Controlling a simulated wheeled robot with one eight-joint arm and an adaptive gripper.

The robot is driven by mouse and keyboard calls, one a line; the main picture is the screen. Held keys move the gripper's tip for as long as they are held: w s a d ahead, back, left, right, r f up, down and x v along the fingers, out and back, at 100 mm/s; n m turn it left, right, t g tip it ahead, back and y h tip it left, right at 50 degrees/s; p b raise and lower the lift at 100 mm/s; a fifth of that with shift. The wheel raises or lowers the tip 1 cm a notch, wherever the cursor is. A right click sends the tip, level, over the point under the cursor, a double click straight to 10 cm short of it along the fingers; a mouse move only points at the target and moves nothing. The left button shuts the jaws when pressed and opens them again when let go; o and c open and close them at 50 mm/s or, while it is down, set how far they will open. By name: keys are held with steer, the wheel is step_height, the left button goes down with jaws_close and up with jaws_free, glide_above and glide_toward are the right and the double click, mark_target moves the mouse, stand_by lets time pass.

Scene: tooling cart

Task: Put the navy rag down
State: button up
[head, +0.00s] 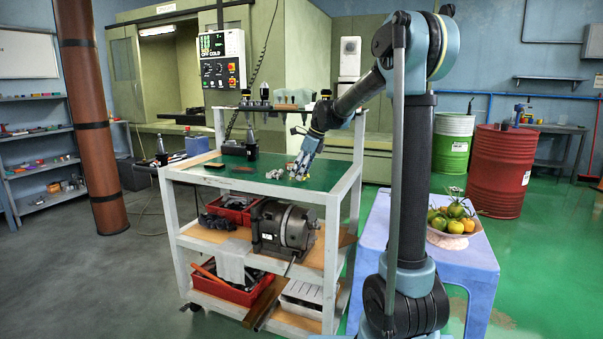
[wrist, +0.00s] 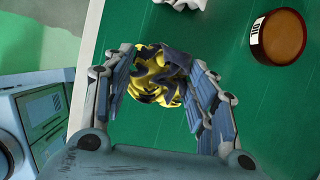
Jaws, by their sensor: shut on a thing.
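In the wrist view a crumpled navy rag with yellow patches (wrist: 160,77) is between the fingers of my gripper (wrist: 159,62). The fingers are shut on it from both sides. In the head view my gripper (head: 300,173) points down over the right part of the cart's green top (head: 270,178). The rag is too small there to tell apart clearly. I cannot tell whether its underside touches the green surface.
In the wrist view a round brown tin with a white label (wrist: 282,37) stands at upper right, and a white crumpled thing (wrist: 185,4) lies at the top edge. Green surface is bare around the rag. A fruit bowl (head: 452,240) stands on the blue table (head: 450,262).

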steer(key=shift+f, duration=0.4)
stand_by(0.5)
steer(key=o, duration=1.1)
steer(key=v, duration=1.1)
steer(key=s+d+f+n+h, duration=0.1)
steer(key=s+d+f+n, duration=0.1)
steer(key=s+d+n, duration=0.6)
steer(key=s+d+f+n+h, duration=0.1)
steer(key=s+d+f+n, duration=0.3)
steer(key=s+f, duration=0.4)
steer(key=s+d+f+n+h, duration=0.1)
steer(key=s+d+f+n, duration=0.2)
steer(key=s, duration=0.9)
steer(key=s+d+f+n+h, duration=0.1)
steer(key=s+d+f+n, duration=0.3)
steer(key=s+f, duration=0.7)
steer(key=f+n, duration=0.1)
steer(key=n, duration=0.1)
steer(key=shift+d+f+n+t, duration=0.3)
steer(key=shift+d+t, duration=0.05)
steer(key=shift+t, duration=0.05)
